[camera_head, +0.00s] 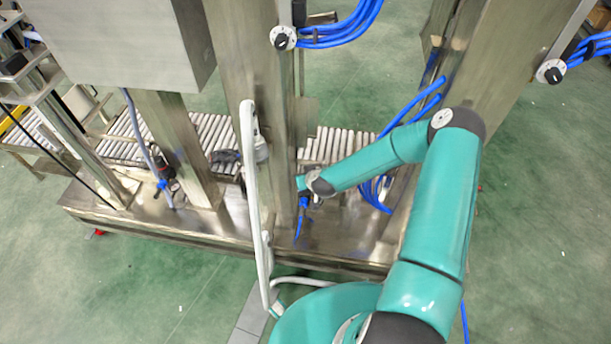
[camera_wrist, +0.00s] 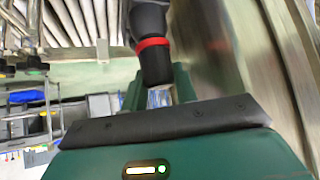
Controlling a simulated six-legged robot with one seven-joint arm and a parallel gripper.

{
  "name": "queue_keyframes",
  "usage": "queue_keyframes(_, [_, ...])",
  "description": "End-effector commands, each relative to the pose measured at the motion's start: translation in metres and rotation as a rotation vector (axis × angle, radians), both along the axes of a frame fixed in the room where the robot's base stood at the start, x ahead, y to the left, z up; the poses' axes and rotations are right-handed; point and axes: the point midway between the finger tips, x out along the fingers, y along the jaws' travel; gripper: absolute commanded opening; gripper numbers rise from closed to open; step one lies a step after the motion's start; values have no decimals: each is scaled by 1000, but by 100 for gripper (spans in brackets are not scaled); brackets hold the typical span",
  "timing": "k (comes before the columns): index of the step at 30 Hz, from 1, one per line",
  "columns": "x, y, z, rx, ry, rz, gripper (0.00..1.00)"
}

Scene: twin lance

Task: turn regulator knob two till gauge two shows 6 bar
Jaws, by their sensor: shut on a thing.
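In the wrist view my gripper (camera_wrist: 156,84) is shut on a black regulator knob (camera_wrist: 155,66). Its green fingers stand on both sides of the knob's lower end. A red ring sits above the knob, with a dark regulator body (camera_wrist: 149,20) beyond it. In the head view my gripper (camera_head: 304,186) is beside the middle steel column, low over the steel base; the knob there is hidden or too small to make out. No readable gauge face shows in either view, so the pressure cannot be told.
Steel columns rise from the steel base (camera_head: 225,224), with a roller conveyor (camera_head: 200,138) behind. A white bent handle (camera_head: 253,190) stands left of my arm. Blue hoses (camera_head: 377,195) hang near my forearm. Another dark regulator (camera_head: 166,172) is at the left column.

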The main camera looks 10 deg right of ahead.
Motion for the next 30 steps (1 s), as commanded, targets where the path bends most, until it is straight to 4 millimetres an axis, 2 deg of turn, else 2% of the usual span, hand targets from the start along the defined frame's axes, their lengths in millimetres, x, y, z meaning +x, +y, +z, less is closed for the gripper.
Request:
queue_keyframes(20, [-1, -1, -1, 0, 3, -59, 6])
queue_keyframes(21, [-1, -1, -1, 0, 3, -59, 35])
queue_keyframes(24, [0, -1, -1, 1, 3, -58, 51])
queue_keyframes(30, [0, 0, -1, 2, 2, -56, 51])
